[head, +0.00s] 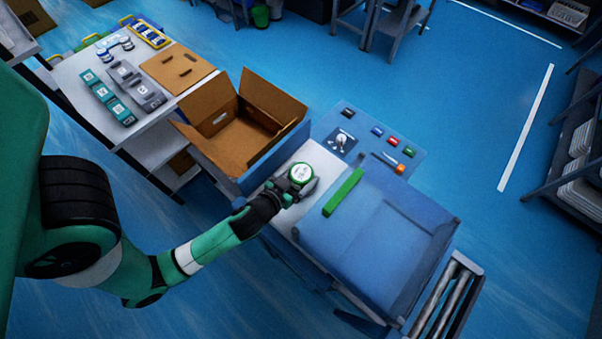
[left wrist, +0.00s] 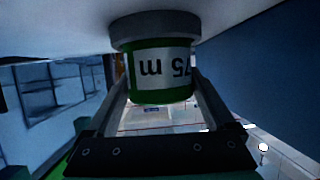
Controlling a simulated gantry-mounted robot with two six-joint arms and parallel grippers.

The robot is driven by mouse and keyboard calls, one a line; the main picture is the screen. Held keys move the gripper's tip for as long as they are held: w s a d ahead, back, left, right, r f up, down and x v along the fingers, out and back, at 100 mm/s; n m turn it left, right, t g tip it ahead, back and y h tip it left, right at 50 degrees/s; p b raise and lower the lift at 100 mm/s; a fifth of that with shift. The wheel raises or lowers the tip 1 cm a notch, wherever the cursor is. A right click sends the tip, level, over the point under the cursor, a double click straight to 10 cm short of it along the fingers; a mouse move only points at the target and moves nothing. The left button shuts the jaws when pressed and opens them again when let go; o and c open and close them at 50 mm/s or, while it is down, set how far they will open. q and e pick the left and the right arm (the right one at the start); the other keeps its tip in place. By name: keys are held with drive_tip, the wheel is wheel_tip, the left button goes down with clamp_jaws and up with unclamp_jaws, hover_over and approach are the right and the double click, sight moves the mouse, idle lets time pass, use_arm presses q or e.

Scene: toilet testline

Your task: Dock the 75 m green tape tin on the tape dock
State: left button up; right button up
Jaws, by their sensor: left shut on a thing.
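The green tape tin (head: 301,173) has a pale round face with a green mark in the head view. In the left wrist view the tin (left wrist: 160,70) shows a green body, a grey rim and a white label reading "75 m" upside down. My left gripper (head: 291,187) is shut on the tin's sides, over the pale worktop (head: 309,153). The grey rim is close to a pale surface; I cannot tell if they touch. No part is clearly recognisable as the tape dock; a dark square plate with a grey fitting (head: 341,141) lies beyond the tin. My right gripper is not in view.
An open cardboard box (head: 235,137) stands left of the tin. A green bar (head: 343,192) and a large blue bin-like form (head: 385,225) are at its right. A blue panel with several coloured pieces (head: 377,131) lies behind. A side table (head: 95,65) holds grey and teal items.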

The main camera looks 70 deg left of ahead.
use_arm(q)
drive_tip(key=shift+f, duration=0.2)
drive_tip(key=o, duration=1.4)
drive_tip(key=shift+v, duration=1.45)
drive_tip(key=shift+b+v, duration=1)
drive_tip(key=shift+v, duration=1.7)
drive_tip(key=shift+s+d+r+p, duration=0.35)
drive_tip(key=shift+d+p, duration=0.1)
drive_tip(key=shift+p, duration=0.7)
drive_tip(key=shift+s+d+r+p, duration=0.15)
drive_tip(key=shift+s+d+p, duration=0.2)
drive_tip(key=shift+s+p, duration=0.55)
